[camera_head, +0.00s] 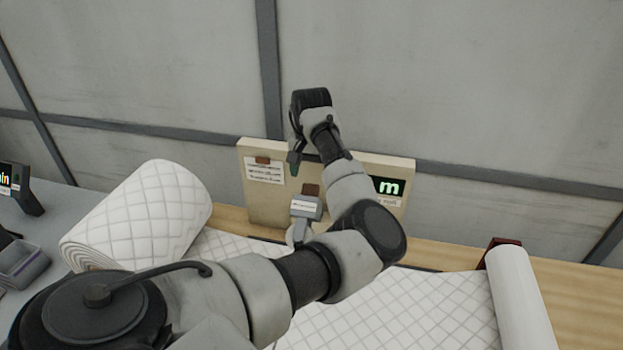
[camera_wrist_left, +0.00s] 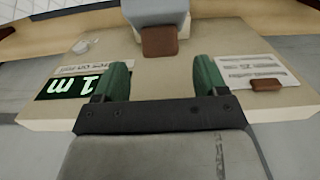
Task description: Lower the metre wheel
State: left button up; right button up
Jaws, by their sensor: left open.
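The metre wheel (camera_head: 293,236) is a pale disc low on the front of a beige panel (camera_head: 262,208), partly hidden by my left arm. Above it are a grey housing (camera_head: 305,207) and a brown tab (camera_head: 311,190). My left gripper (camera_head: 294,163) is open and empty in front of the panel, above the tab. In the left wrist view, which looks upside down, its green fingers (camera_wrist_left: 162,80) are spread apart, with the brown tab (camera_wrist_left: 160,41) and grey housing (camera_wrist_left: 156,11) beyond them. I cannot tell the gap to the tab. The wheel's contact with the wadding is hidden.
A display (camera_head: 388,187) with a green "m" is on the panel's right side. A thick quilted roll (camera_head: 150,215) lies left, and a thinner white roll (camera_head: 522,300) lies right. Quilted wadding (camera_head: 400,315) covers the wooden table (camera_head: 575,300). A grey wall stands behind.

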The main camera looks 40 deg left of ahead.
pick_arm(q)
jog(key=shift+w+f+p, duration=0.1)
jog(key=shift+f+p, duration=0.25)
jog(key=shift+f, duration=1.85)
jog(key=shift+c, duration=0.4)
jog(key=shift+a, duration=0.1)
jog(key=c, duration=1.2)
jog(key=shift+w, duration=0.1)
